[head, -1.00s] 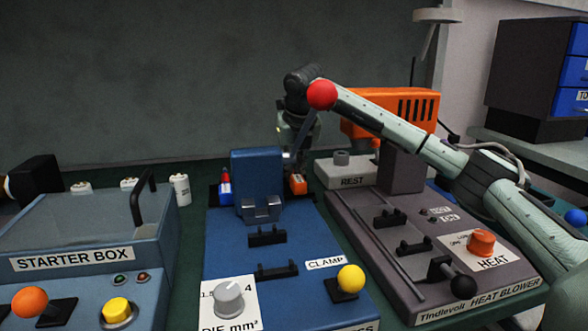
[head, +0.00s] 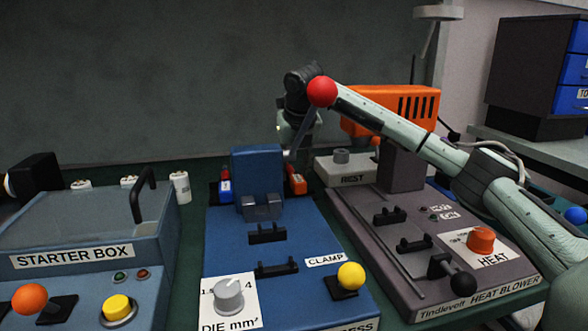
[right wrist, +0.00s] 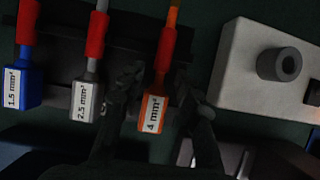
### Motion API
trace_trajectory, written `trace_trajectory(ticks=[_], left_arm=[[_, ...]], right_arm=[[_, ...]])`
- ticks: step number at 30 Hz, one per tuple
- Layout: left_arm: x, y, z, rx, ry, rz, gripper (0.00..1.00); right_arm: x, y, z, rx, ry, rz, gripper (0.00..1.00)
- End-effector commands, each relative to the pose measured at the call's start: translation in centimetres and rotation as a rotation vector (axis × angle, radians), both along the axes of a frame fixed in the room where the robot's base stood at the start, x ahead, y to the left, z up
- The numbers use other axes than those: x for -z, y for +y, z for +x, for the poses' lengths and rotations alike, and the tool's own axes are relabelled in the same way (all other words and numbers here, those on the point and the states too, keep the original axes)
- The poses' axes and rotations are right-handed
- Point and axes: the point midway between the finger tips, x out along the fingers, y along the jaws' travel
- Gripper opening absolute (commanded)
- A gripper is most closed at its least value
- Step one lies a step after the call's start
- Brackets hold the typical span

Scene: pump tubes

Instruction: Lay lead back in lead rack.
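The orange lead labelled 4 mm² (right wrist: 153,112), with a red sleeve, lies in the dark lead rack (right wrist: 62,42) in the right wrist view. A grey 2.5 mm² lead (right wrist: 84,102) and a blue 1.5 mm² lead (right wrist: 22,87) lie to its left. My right gripper (right wrist: 162,100) is open, its fingers on either side of the orange lead with gaps showing. In the head view the orange lead (head: 298,186) shows behind the blue press (head: 258,170), with my right gripper (head: 296,140) above it, partly hidden by the lever. My left gripper is out of view.
The red-knobbed lever (head: 322,92) rises in front of my right gripper. The rest block (head: 345,172) and orange heat blower (head: 405,105) stand to the right. The starter box (head: 75,235) is at the left.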

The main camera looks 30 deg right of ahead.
Motion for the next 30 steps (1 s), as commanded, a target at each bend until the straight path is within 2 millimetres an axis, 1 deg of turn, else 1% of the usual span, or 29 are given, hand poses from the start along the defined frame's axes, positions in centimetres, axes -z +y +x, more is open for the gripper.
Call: trace_trajectory(ticks=[5, 8, 15, 21, 25, 30], left_arm=[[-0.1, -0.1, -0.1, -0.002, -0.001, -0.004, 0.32], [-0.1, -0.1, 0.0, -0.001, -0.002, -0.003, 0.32], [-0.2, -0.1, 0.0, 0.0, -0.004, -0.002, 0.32], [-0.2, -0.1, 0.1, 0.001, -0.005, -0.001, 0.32], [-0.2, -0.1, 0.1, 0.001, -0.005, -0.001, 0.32], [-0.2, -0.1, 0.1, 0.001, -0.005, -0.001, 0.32]], right_arm=[[-0.3, 0.1, -0.1, 0.0, -0.001, 0.0, 0.33], [-1.4, 0.2, -0.5, -0.001, -0.001, 0.0, 0.33], [-6.0, 0.8, -2.4, -0.001, -0.004, 0.001, 0.33], [-9.4, 1.2, -3.9, -0.001, -0.003, 0.0, 0.33], [-10.6, 1.4, -4.4, -0.001, -0.002, 0.0, 0.33], [-11.0, 1.5, -4.6, -0.001, 0.001, 0.0, 0.33]])
